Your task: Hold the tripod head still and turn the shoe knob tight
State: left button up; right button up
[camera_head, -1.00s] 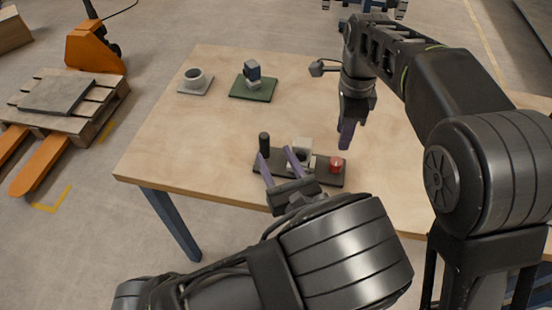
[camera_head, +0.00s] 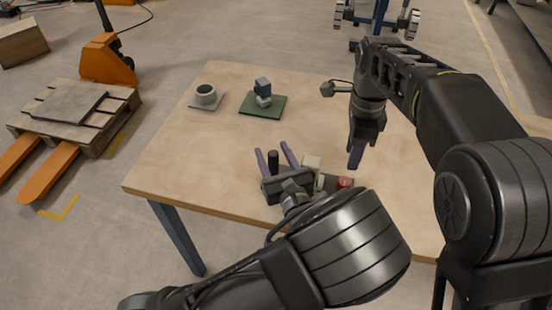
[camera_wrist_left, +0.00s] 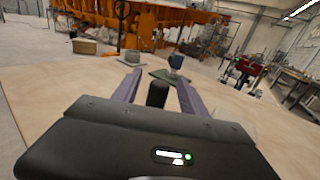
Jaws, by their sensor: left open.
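The device with a dark base, a black upright handle (camera_head: 273,160), a pale block (camera_head: 311,162) and a red knob (camera_head: 345,182) lies near the table's front edge; I take it to be the tripod head. My left gripper (camera_head: 273,147) is open, its purple fingers on either side of the black handle. In the left wrist view the handle (camera_wrist_left: 157,94) stands between the fingers, with no clear contact. The gripper body hides much of the base. My right gripper (camera_head: 356,155) points down above the table, behind and right of the red knob; its finger gap is not visible.
At the back of the table (camera_head: 180,165) are a grey ring-shaped piece (camera_head: 205,93) on a small plate and a blue-grey object (camera_head: 263,88) on a green mat (camera_head: 250,106). The middle of the table is clear. A pallet and orange pallet truck stand on the floor at left.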

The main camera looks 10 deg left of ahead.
pick_arm(q)
grip_shut()
dwell(0.5)
